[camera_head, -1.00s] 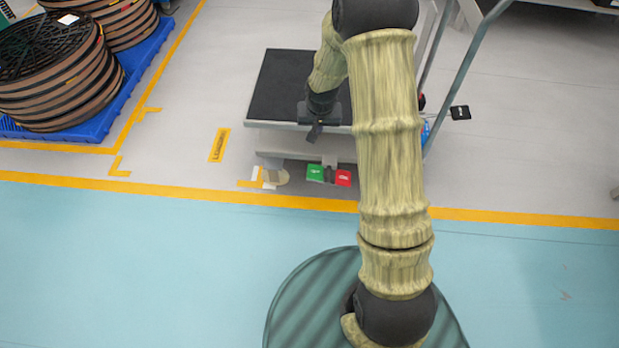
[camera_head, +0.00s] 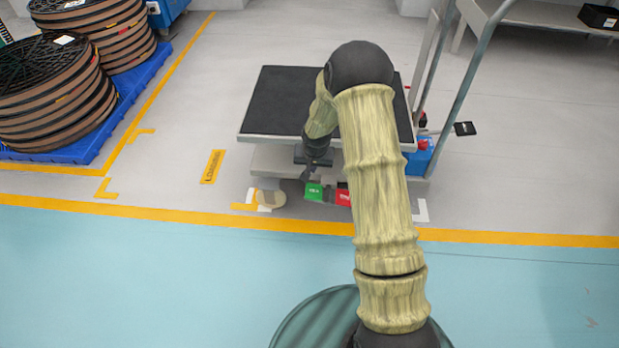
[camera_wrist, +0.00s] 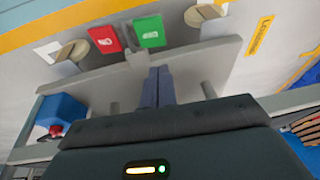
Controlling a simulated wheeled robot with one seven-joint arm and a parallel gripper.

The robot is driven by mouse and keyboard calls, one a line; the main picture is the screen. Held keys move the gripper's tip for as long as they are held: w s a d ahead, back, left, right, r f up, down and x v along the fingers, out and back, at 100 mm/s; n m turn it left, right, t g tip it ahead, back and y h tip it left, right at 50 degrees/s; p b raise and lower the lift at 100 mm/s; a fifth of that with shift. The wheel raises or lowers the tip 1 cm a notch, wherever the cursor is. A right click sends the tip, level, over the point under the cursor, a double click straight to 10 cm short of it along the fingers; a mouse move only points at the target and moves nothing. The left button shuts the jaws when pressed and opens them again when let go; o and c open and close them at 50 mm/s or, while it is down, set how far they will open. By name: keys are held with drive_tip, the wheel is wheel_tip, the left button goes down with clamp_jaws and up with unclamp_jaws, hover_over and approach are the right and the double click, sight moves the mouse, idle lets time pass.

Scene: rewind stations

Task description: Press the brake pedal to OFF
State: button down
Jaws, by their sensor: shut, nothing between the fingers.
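The brake pedal has a green pad (camera_head: 314,192) and a red pad (camera_head: 343,197) side by side at the low front edge of a platform cart (camera_head: 262,137). The wrist view shows the red pad (camera_wrist: 104,39) and green pad (camera_wrist: 149,31) on either side of a small grey bracket. Their lettering is too small to read surely. My gripper (camera_head: 305,179) is shut and empty, just above and behind the green pad. In the wrist view its fingertips (camera_wrist: 159,70) are close to the green pad, apparently not touching. Part of the red pad is behind my arm.
The cart has a black deck and an upright handle (camera_head: 467,75) at the right. A blue box (camera_head: 419,160) with a red knob stands at its right side. Reels (camera_head: 50,95) sit on a blue pallet (camera_head: 85,150) at left. The floor in front is clear.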

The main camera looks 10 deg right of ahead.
drive_tip(key=b, duration=0.7)
hover_over(308, 188)
drive_tip(key=s, duration=0.2)
wheel_tip(308, 188, down, 12)
drive_tip(key=shift+w+a+r, duration=0.1)
drive_tip(key=shift+w+r, duration=0.05)
drive_tip(key=shift+r, duration=0.05)
drive_tip(key=shift+w+a+f+b, duration=0.1)
drive_tip(key=shift+a+f+b, duration=0.05)
drive_tip(key=shift+f+b, duration=0.5)
drive_tip(key=shift+w+f, duration=0.15)
drive_tip(key=shift+w, duration=0.05)
